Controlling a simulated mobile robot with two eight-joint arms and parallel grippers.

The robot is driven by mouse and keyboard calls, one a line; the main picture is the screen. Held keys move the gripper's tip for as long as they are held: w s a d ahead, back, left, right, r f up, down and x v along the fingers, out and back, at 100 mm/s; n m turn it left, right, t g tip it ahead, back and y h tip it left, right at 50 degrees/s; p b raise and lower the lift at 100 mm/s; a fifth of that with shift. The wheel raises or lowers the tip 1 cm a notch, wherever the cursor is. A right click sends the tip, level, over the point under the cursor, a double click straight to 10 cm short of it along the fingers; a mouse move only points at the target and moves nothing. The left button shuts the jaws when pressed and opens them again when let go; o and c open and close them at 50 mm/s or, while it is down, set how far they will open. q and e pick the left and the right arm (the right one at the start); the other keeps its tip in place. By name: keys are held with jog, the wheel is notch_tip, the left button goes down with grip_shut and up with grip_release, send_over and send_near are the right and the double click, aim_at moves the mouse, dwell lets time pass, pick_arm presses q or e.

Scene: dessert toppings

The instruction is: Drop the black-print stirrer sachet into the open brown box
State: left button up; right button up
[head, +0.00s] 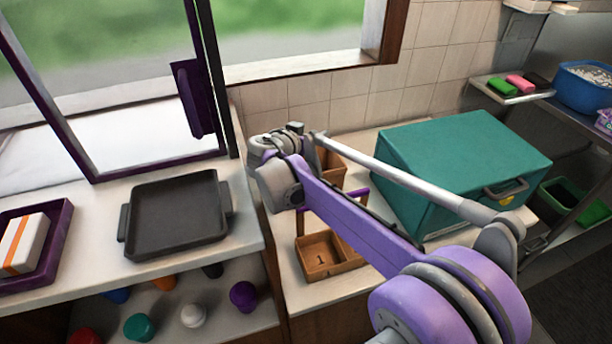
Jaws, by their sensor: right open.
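An open brown box (343,266) with a dark "1" on it stands on the counter in the middle of the head view. A second brown box (331,165) shows behind it, partly covered by my right arm. My right gripper (288,134) is at the far end of the arm, above and behind the front box as pictured. It is open, but its fingertips are small and hard to make out. No sachet can be made out in it or on the counter. My left gripper is out of view.
A teal case (462,150) with a grey handle stands right of the boxes. A black tray (178,214) and a purple tray (62,226) with a white-and-orange packet (22,245) are on the left counter. Several coloured cups sit below. A blue tub (584,90) is at right.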

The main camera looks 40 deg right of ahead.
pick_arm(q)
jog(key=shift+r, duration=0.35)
pick_arm(e)
notch_tip(320, 180, up, 5)
jog(key=shift+r, duration=0.1)
